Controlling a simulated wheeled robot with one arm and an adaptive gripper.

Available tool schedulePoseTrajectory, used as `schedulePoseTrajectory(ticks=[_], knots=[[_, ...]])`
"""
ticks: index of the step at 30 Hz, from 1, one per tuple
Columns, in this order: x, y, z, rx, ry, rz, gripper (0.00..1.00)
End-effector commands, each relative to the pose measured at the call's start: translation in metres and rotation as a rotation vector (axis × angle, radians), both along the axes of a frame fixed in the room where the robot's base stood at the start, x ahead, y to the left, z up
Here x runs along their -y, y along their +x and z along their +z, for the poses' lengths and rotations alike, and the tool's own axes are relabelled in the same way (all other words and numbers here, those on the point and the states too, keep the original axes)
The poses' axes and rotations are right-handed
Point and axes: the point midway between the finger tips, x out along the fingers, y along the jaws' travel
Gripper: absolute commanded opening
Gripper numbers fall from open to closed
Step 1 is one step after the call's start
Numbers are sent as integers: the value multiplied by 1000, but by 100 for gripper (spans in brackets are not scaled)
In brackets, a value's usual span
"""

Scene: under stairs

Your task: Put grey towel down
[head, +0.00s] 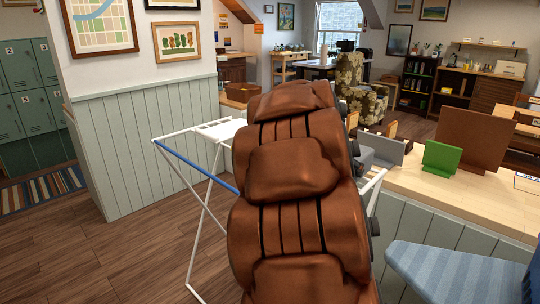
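I cannot pick out a grey towel for certain. A white drying rack (196,224) with a blue bar stands left of centre. A small whitish flat piece (220,130) shows at its top; I cannot tell whether it is cloth or part of the rack. A large brown, ribbed, padded-looking form (290,215) fills the middle of the head view and hides much of the rack and what lies behind. My gripper is not visible, so its hold cannot be seen.
A wooden-topped counter (470,198) on the right bears a green panel (441,158), a brown panel (472,140) and a grey stand (385,148). A blue striped ironing board (455,272) is at lower right. Wooden floor (90,260) is clear at lower left.

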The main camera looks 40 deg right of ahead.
Motion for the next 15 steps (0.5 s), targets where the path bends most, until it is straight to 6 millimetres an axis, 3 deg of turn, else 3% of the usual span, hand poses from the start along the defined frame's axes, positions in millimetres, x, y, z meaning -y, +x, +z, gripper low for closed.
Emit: schedulePoseTrajectory(ticks=[5, 15], knots=[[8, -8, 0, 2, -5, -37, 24], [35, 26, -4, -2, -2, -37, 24]])
